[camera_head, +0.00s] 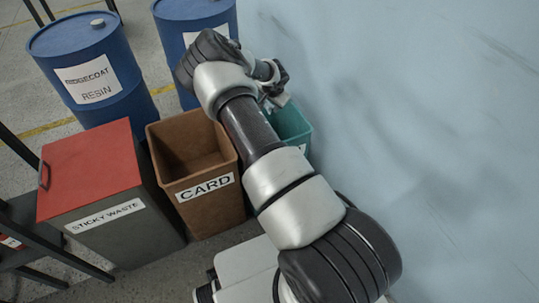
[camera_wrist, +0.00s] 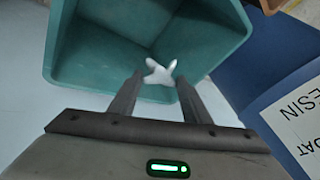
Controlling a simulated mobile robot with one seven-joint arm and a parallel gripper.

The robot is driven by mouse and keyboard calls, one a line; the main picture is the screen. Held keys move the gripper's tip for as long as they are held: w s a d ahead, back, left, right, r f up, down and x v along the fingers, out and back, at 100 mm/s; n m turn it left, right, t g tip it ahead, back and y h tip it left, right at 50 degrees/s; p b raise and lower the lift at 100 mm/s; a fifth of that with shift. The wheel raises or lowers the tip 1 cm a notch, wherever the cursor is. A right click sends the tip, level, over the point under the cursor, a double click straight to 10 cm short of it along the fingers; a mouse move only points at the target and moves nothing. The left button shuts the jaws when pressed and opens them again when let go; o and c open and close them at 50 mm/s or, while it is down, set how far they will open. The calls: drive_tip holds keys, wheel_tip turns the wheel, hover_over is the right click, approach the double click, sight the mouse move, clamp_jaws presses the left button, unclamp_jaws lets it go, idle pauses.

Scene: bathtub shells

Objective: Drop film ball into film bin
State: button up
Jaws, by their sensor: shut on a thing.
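The film ball (camera_wrist: 160,70), a small whitish crumpled piece, shows between the fingertips of my gripper (camera_wrist: 158,79) in the wrist view. My gripper is shut on it and holds it over the open mouth of a teal bin (camera_wrist: 97,92). The bin looks empty inside. In the head view the teal bin (camera_head: 294,122) stands at the wall, right of the card bin, partly covered by my arm. Only a corner of its white label shows, so its words cannot be read. The film ball cannot be made out in the head view.
A brown bin marked CARD (camera_head: 198,207) stands left of the teal bin. A red-lidded STICKY WASTE box (camera_head: 92,167) is further left. Blue drums (camera_head: 92,62) stand behind. A pale blue wall (camera_head: 440,110) bounds the right side.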

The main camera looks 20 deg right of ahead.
drive_tip(key=shift+f+b, duration=0.65)
drive_tip(key=shift+f, duration=1.45)
drive_tip(key=o, duration=1.1)
drive_tip(key=p+v, duration=0.2)
drive_tip(key=v, duration=1.5)
drive_tip(key=shift+a+r, duration=0.1)
drive_tip(key=shift+r, duration=0.1)
